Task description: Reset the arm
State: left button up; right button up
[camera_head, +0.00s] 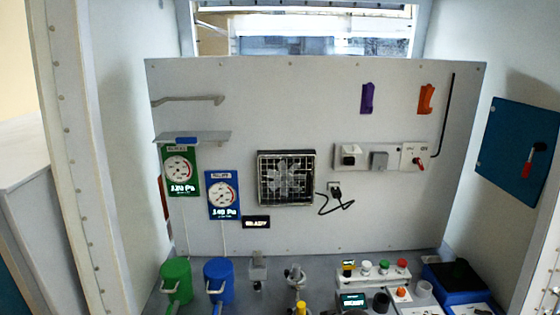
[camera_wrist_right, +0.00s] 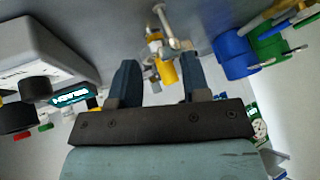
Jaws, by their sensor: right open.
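My right gripper (camera_wrist_right: 157,62) shows in the right wrist view. Its two dark blue fingers are spread apart, and nothing is held between them. A metal fitting with a yellow end (camera_wrist_right: 165,70) appears in the gap between the fingers, beyond them; I cannot tell how far away it is. Neither of my arms shows in the head view, so my left gripper is out of sight.
In the head view, a green canister (camera_head: 176,281), a blue canister (camera_head: 219,283) and a button box (camera_head: 374,270) stand along the bench below the grey panel (camera_head: 290,120). In the wrist view, a grey box (camera_wrist_right: 42,55) is left and a blue canister (camera_wrist_right: 234,55) right.

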jog(key=s+d+f+t, duration=0.1)
jog(key=s+d+f, duration=0.1)
jog(key=s+f, duration=0.35)
jog(key=s+d+f+t, duration=0.1)
jog(key=s+f+t, duration=0.1)
jog(key=s, duration=0.7)
jog(key=s+d+t+h, duration=0.1)
jog(key=s+d, duration=0.2)
jog(key=s, duration=0.5)
jog(key=s+d+r+t+h, duration=0.1)
jog(key=s+d, duration=0.3)
jog(key=s, duration=0.4)
jog(key=shift+m, duration=0.3)
jog(key=shift+d, duration=0.15)
